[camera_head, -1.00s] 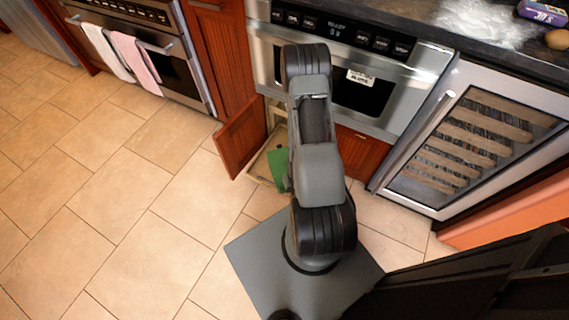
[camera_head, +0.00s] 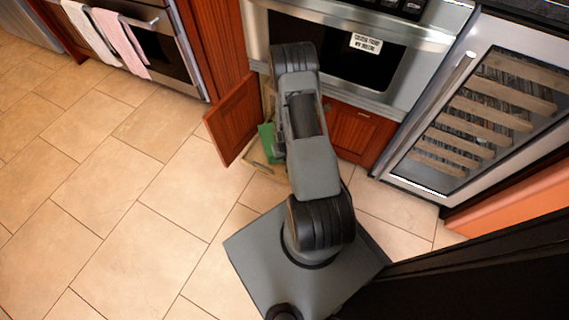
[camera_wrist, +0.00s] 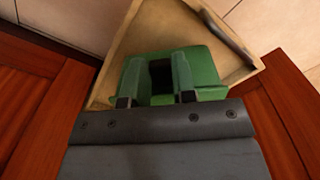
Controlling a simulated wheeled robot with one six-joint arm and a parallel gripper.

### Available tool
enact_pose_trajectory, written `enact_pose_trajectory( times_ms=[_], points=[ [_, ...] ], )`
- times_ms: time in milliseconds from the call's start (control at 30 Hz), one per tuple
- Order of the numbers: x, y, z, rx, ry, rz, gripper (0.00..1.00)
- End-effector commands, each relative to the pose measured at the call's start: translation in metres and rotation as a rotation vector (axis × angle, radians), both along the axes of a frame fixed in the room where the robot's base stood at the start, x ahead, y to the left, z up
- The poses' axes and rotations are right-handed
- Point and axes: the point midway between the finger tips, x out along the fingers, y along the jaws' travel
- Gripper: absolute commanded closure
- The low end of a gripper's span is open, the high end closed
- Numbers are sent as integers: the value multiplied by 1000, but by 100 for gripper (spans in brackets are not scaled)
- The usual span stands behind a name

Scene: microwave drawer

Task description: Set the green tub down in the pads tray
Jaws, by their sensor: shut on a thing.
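The green tub (camera_wrist: 205,68) is held in my gripper (camera_wrist: 156,99), with its two dark fingertips against the near side of the tub in the wrist view. In the head view the tub (camera_head: 267,143) shows as a green patch left of my arm, partly hidden by it. The light wooden tray (camera_wrist: 130,42) lies below and around the tub in the wrist view; its front edge also shows in the head view (camera_head: 268,169). I cannot tell whether the tub touches the tray floor.
An open red-brown cabinet door (camera_head: 235,118) stands left of the tray, and another door (camera_head: 357,133) is to the right. A long grey item (camera_wrist: 228,35) lies along the tray's far side. The microwave (camera_head: 375,62) is above. Tiled floor at left is clear.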

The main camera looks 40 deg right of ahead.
Motion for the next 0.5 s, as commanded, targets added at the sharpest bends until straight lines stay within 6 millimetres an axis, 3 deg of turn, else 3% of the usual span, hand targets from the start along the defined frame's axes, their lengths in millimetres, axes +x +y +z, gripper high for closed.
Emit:
enact_pose_trajectory(
  times_ms=[167, 400, 500],
  points=[
    [5, -1, -7, -1, -2, 0, 100],
    [9, -3, -38, 0, -1, 0, 100],
    [10, -3, -43, -1, -2, 0, 100]
  ],
)
